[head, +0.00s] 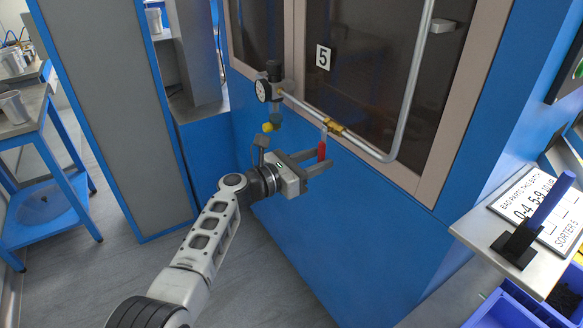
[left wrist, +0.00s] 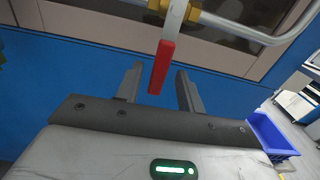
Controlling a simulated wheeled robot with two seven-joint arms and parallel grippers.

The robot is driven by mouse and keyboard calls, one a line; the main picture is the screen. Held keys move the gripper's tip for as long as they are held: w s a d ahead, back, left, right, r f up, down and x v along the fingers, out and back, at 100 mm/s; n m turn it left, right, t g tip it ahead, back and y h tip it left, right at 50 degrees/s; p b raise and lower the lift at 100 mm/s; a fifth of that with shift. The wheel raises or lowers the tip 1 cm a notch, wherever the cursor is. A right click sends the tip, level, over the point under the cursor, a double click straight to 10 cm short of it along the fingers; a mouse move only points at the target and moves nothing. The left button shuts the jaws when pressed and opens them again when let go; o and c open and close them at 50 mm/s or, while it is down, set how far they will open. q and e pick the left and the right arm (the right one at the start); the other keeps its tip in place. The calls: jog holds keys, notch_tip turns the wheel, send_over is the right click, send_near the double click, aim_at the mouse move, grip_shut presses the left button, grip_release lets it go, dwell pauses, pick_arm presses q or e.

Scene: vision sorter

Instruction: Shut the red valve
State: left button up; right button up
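The red valve handle (head: 322,151) hangs down from a brass valve body (head: 335,126) on a metal pipe in front of the blue cabinet. In the left wrist view the red handle (left wrist: 161,68) points down from a pale lever, slightly tilted, below the brass fitting (left wrist: 188,12). My left gripper (head: 318,160) is open, with one finger on each side of the handle's lower end. In the left wrist view its fingers (left wrist: 158,82) stand apart, with gaps between them and the handle. My right gripper is not in view.
The bent pipe (head: 408,90) rises at the right. A shelf with a sign (head: 545,205) and blue bins (head: 510,305) stands at the right. Grey floor is open at lower left.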

pick_arm(q)
jog(key=v, duration=1.5)
jog(key=shift+a+p, duration=0.2)
jog(key=shift+p, duration=0.15)
jog(key=shift+s, duration=0.1)
jog(key=s+a+f+m+g+y, duration=0.1)
jog(key=s+a+f+m+y, duration=0.1)
jog(key=s+f+m+y, duration=0.5)
jog(key=s+a+f+m+y, duration=0.1)
jog(key=s+f+m, duration=0.5)
jog(key=f, duration=0.5)
jog(key=s+a+m+y, duration=0.2)
jog(key=s+m+y, duration=0.2)
jog(key=s+m, duration=0.8)
jog(key=f+m, duration=0.1)
jog(key=m, duration=0.1)
jog(key=shift+m+t, duration=0.4)
